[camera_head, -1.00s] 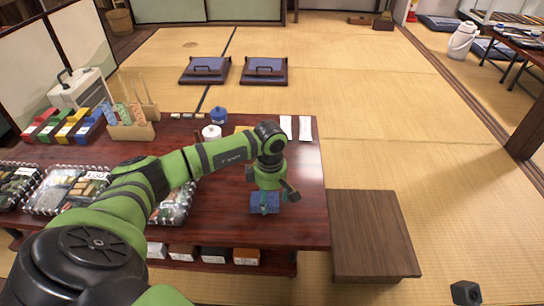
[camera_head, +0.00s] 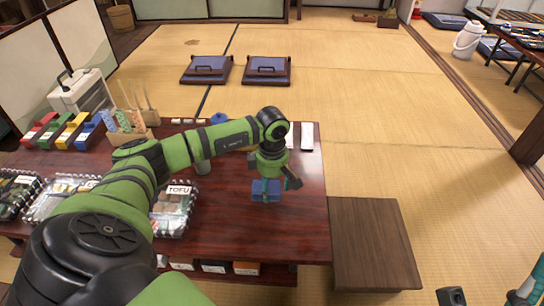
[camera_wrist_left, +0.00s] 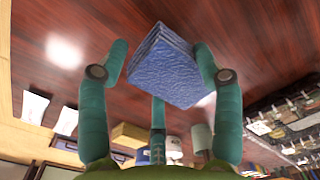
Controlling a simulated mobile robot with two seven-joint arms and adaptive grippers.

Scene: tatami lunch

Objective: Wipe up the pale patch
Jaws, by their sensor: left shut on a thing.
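My left gripper (camera_head: 268,186) is shut on a blue folded cloth (camera_head: 266,193) over the right part of the dark red table (camera_head: 240,235). In the left wrist view the cloth (camera_wrist_left: 163,68) sits between the teal fingers; I cannot tell whether it touches the tabletop. That view shows a bright pale spot (camera_wrist_left: 63,52) on the wood and another (camera_wrist_left: 207,100) partly behind the cloth; I cannot tell patch from glare. No pale patch stands out on the table in the head view. A teal part of my right gripper (camera_head: 528,288) shows at the lower right; its opening is unclear.
Clear-lidded food trays (camera_head: 175,208) stand at the table's left. Coloured boxes (camera_head: 68,130), a wooden holder (camera_head: 128,130) and a blue-lidded pot (camera_head: 218,118) are farther back. White packets (camera_head: 307,136) lie at the far right. A low wooden stool (camera_head: 372,245) stands beside the table.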

